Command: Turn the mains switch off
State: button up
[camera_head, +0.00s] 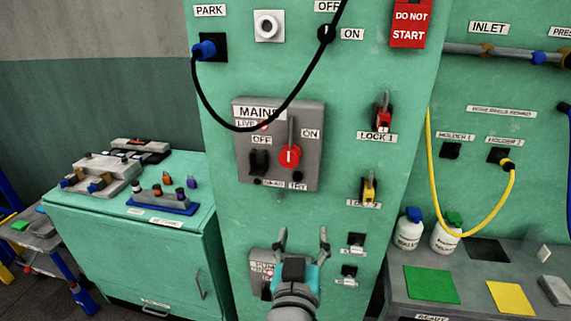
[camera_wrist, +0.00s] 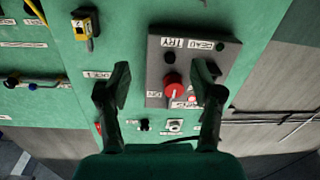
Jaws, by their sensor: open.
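The mains switch is a red knob (camera_head: 289,157) with a grey handle, on a grey panel (camera_head: 310,180) labelled MAINS. Its handle points up, between the OFF and ON labels and closer to ON. My gripper (camera_head: 303,234) is open and empty, below the panel with its fingers pointing up in the head view. In the wrist view the picture is turned over; the red knob (camera_wrist: 172,84) shows between the spread fingers of my gripper (camera_wrist: 162,67), apart from both. The grey panel (camera_wrist: 154,60) is partly hidden by the right finger.
A black cable with a blue plug (camera_head: 206,49) hangs across the panel's top. A red lock (camera_head: 382,118) and a yellow lock (camera_head: 369,189) hang to the right. A green cabinet (camera_head: 180,255) stands left; a bench with bottles (camera_head: 408,230) stands right.

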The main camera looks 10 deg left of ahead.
aim_at(288, 162)
jog(key=a+r+m+h, duration=0.15)
jog(key=a+r, duration=0.35)
jog(key=r, duration=0.5)
jog(key=shift+m, duration=0.45)
jog(key=w, duration=1.1)
jog(key=shift+d, duration=0.25)
grip_shut()
